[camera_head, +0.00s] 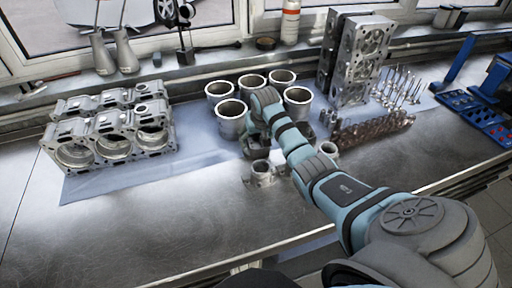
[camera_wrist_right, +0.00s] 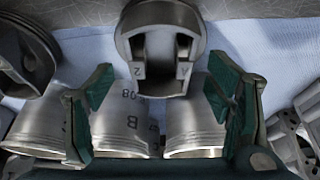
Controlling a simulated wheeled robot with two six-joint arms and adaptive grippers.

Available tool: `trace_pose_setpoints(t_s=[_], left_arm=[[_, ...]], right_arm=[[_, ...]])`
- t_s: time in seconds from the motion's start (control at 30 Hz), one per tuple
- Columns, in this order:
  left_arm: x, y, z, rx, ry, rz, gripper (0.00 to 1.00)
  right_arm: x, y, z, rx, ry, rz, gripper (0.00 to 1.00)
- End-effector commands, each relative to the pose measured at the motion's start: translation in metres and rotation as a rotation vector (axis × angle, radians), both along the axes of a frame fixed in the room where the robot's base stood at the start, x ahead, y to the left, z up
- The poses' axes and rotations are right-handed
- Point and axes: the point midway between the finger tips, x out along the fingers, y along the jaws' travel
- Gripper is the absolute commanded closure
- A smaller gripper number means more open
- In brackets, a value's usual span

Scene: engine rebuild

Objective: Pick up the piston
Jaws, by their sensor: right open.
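A grey metal piston (camera_wrist_right: 160,25) lies at the top middle of the right wrist view, its hollow side and pin bosses showing, with a "2" stamped on it. My right gripper (camera_wrist_right: 164,82) is open, its green-padded fingers spread to either side with the piston's lower part between and beyond their tips. No contact shows. In the head view my right gripper (camera_head: 257,145) hangs down in front of the cylinder liners, largely hidden by my wrist. Another piston (camera_head: 262,172) is just in front of it and one more (camera_head: 328,150) is to its right. My left gripper is not in view.
Several cylinder liners (camera_head: 231,110) stand close behind the gripper. An engine block (camera_head: 112,145) stands at left, cylinder heads (camera_head: 372,50) at back right. The bench front (camera_head: 130,235) is clear.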

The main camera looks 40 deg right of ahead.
Motion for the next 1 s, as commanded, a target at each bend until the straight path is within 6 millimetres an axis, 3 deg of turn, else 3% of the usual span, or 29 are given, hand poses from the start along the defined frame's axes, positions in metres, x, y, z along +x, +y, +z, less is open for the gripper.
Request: trace_pose_setpoints(t_s=[0.1, 0.33, 0.73, 1.0], left_arm=[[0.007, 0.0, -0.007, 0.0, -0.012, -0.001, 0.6], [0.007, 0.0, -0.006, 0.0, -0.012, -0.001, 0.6], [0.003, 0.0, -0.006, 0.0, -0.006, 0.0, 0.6], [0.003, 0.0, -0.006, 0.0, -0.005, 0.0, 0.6]], right_arm=[[0.006, -0.002, -0.02, 0.0, 0.002, 0.001, 0.27], [0.008, -0.002, -0.021, -0.001, 0.0, 0.002, 0.28], [0.008, -0.002, -0.02, -0.001, 0.0, 0.003, 0.92], [0.008, -0.002, -0.019, -0.001, -0.001, 0.003, 0.95]])
